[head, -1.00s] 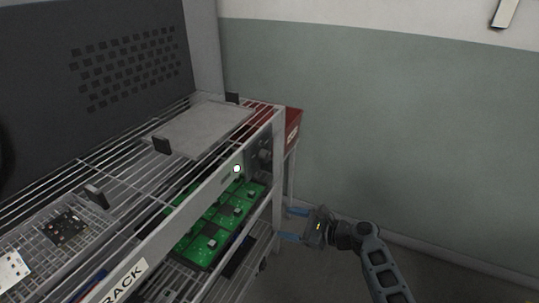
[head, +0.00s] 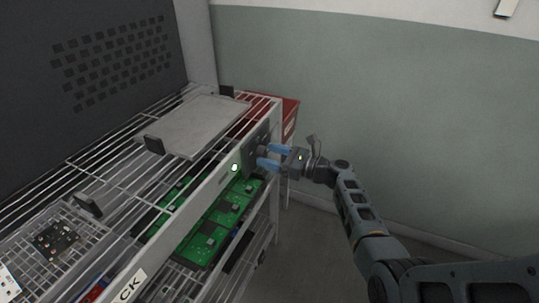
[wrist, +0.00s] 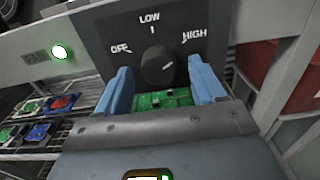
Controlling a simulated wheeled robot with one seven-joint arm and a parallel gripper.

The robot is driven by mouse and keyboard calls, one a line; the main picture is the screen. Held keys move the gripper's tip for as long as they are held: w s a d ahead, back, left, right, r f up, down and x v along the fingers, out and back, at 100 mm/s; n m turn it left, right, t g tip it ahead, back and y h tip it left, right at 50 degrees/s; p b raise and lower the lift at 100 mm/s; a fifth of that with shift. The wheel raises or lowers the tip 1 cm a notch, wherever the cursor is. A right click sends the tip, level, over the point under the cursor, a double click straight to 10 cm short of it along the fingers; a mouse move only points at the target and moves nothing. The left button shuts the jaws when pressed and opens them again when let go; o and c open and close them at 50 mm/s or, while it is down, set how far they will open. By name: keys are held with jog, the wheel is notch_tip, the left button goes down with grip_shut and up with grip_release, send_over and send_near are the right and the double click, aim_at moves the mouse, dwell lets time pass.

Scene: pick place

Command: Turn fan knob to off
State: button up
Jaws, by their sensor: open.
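The fan knob (wrist: 158,69) is a dark round dial on a dark panel (wrist: 100,40) marked OFF at left, LOW at top and HIGH at right. Its pale pointer mark is turned up and right, toward HIGH. In the head view the knob (head: 262,151) is at the end of the rack, partly hidden by my gripper. My gripper (head: 269,156) is open, its blue fingers pointing at the panel. In the wrist view the fingers (wrist: 159,78) stand left and right of the knob, with gaps on both sides. I cannot tell whether the tips reach past its face.
A lit white light (head: 235,167) sits left of the panel on the rack rail (head: 200,193). Green circuit boards (head: 215,225) lie on the shelf below. A grey plate (head: 195,125) lies on the wire top. A red bin (head: 290,117) is behind. The floor at right is clear.

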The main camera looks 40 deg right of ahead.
jog(key=shift+w+a, duration=0.15)
jog(key=shift+w, duration=0.15)
jog(key=shift+c, duration=0.5)
jog(key=c, duration=1)
jog(key=shift+o, duration=0.2)
